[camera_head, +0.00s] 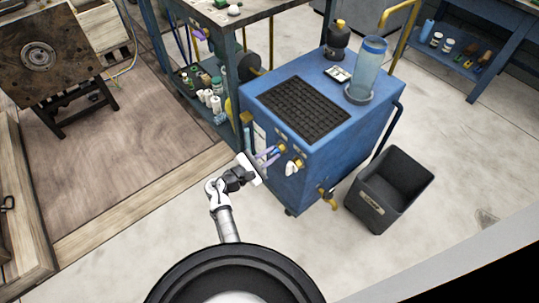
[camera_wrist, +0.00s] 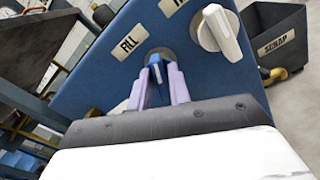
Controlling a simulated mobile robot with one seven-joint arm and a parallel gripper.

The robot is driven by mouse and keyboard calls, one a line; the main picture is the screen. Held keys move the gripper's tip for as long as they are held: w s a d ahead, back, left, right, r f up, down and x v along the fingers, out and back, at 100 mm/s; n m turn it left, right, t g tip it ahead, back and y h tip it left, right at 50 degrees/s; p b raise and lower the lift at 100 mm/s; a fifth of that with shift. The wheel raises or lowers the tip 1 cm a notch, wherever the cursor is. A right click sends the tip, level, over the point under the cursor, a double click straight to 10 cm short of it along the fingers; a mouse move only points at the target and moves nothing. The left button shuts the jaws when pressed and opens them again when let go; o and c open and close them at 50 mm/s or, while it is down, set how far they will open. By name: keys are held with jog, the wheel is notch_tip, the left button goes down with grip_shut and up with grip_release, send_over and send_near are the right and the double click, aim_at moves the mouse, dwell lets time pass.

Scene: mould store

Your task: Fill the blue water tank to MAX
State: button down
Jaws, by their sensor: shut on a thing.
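A blue cabinet (camera_head: 345,130) stands right of centre in the head view. A translucent blue cylinder (camera_head: 368,70) stands upright on its top; I cannot read any level mark or water level there. My gripper (camera_head: 271,154) is at the cabinet's front face. In the wrist view my gripper's lavender fingers (camera_wrist: 159,88) are shut on a small blue knob (camera_wrist: 155,68), beside a label reading FILL (camera_wrist: 128,42). The fingers cover the knob's sides. A larger white knob (camera_wrist: 217,33) sits to its right, apart from the fingers; its label is partly cut off.
A dark bin (camera_head: 375,208) labelled SCRAP stands right of the cabinet. A brass tap (camera_head: 327,196) juts out low on the cabinet. A dark bottle (camera_head: 337,42) and black grate (camera_head: 304,109) are on top. A workbench (camera_head: 225,20) with shelved bottles is behind left.

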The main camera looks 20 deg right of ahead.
jog(key=n+p, duration=0.5)
jog(key=p, duration=0.2)
jog(key=shift+w+n, duration=0.1)
jog(key=shift+n, duration=0.2)
jog(key=c, duration=1.5)
grip_release()
jog(key=shift+o, duration=0.2)
jog(key=shift+a, duration=0.15)
jog(key=b+v, duration=0.1)
jog(key=v, duration=1.2)
jog(key=shift+a, duration=0.35)
